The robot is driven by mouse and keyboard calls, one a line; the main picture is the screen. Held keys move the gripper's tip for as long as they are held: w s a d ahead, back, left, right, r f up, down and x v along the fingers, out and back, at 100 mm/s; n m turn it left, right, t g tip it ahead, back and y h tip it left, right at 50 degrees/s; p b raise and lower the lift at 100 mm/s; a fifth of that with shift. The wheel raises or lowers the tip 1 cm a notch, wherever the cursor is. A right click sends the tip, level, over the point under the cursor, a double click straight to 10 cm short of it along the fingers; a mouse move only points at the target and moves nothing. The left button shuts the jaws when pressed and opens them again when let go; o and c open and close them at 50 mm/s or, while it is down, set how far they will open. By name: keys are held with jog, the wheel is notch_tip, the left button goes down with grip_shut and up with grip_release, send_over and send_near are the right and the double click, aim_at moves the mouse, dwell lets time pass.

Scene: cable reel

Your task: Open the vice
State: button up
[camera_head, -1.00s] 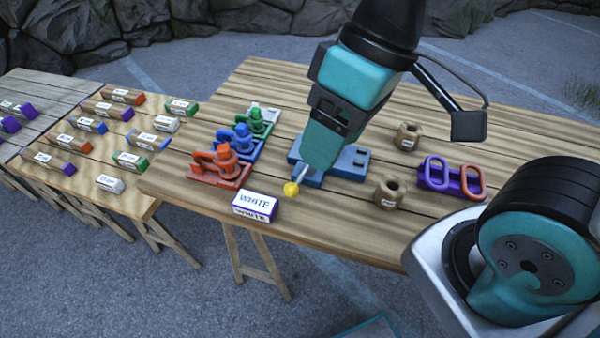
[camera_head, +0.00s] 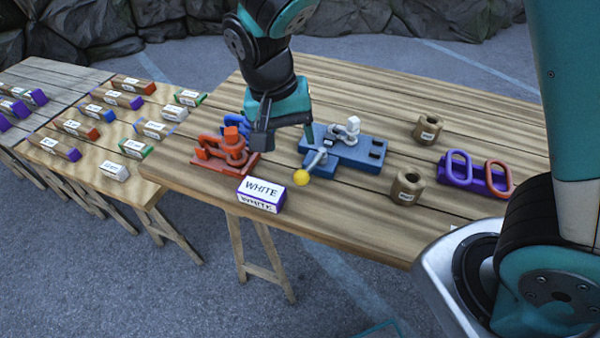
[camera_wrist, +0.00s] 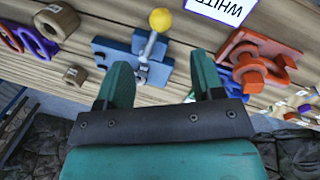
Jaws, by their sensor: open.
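The blue vice (camera_head: 362,157) sits on the large wooden table. Its grey lever (camera_head: 315,160) ends in a yellow ball (camera_head: 301,178) that sticks out toward the table's front edge. A grey clamp part with a white block (camera_head: 353,124) stands on the vice. My gripper (camera_wrist: 160,75) is open and empty. In the wrist view the vice (camera_wrist: 163,72) and its lever show between the two spread teal fingers, with the yellow ball (camera_wrist: 161,20) beyond the fingertips.
Left of the vice are red (camera_head: 238,158) and blue clamp fixtures, partly hidden by my arm. A box labelled WHITE (camera_head: 262,195) stands at the front edge. Two brown rings (camera_head: 407,187) and a purple block with loops (camera_head: 470,176) are to the right. Side tables hold labelled blocks.

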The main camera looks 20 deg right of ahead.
aim_at(300, 173)
jog(key=f, duration=0.3)
jog(key=d+f, duration=0.1)
jog(key=f, duration=0.3)
jog(key=d+f, duration=0.1)
jog(key=f, duration=0.2)
jog(key=shift+s+f, duration=0.25)
jog(key=shift+s, duration=0.05)
grip_shut()
